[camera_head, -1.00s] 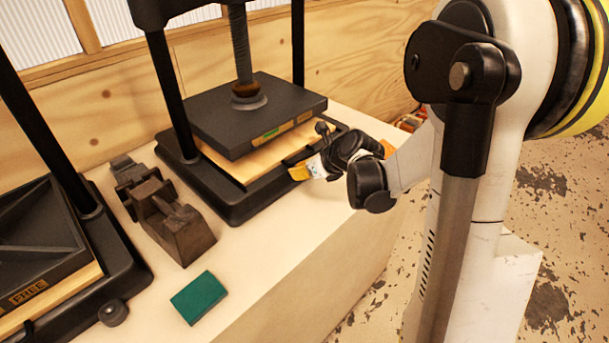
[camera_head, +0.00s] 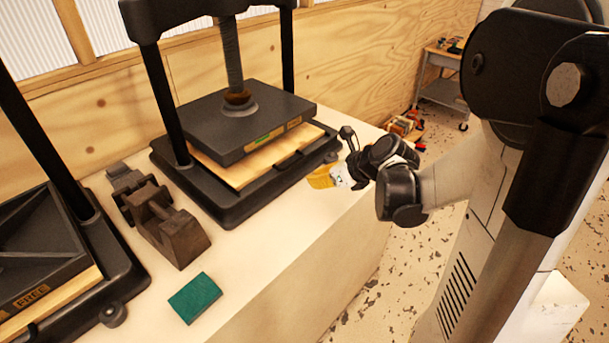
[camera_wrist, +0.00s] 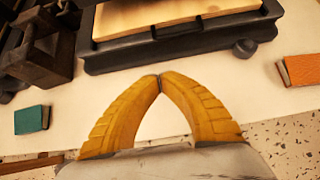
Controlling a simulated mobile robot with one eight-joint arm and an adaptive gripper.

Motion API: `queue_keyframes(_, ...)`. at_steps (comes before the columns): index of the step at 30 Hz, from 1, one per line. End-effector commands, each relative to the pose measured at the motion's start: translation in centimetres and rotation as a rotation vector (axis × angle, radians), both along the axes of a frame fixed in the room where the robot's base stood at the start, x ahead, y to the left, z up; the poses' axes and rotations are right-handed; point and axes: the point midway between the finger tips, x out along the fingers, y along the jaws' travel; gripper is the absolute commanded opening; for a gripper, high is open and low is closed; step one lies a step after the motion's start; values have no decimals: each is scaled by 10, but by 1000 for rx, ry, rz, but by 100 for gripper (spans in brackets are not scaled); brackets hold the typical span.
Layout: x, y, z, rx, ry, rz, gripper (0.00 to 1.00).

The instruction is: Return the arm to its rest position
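My gripper (camera_head: 322,177) is over the right part of the bench in the head view, near the front right corner of the farther press. Its yellow fingers point toward the left. In the wrist view the two ridged yellow fingers of my gripper (camera_wrist: 160,80) meet at their tips, with nothing between them. Only bare bench top shows through the gap behind the tips. My arm reaches in from the right side of the head view.
A black press (camera_head: 232,193) with a wooden board stands beside my gripper. A dark metal tool (camera_head: 168,228) and a green box (camera_head: 195,298) lie left on the bench (camera_head: 265,250). An orange-covered box (camera_wrist: 301,70) lies at right. A cart (camera_head: 440,88) stands behind. Speckled floor lies right.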

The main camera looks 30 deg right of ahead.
Motion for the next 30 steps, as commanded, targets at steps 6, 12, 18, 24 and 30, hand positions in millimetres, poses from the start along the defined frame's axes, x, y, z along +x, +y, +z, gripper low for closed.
queue_keyframes(6, -10, -4, 10, 2, 0, 0, 0)
queue_keyframes(12, -14, 5, 13, -63, -6, 57, 0)
queue_keyframes(18, -46, 57, 35, -542, -64, 511, 0)
queue_keyframes(24, -105, 107, 56, -1211, -178, 1229, 0)
queue_keyframes(30, -152, 128, 67, -1711, -284, 1832, 0)
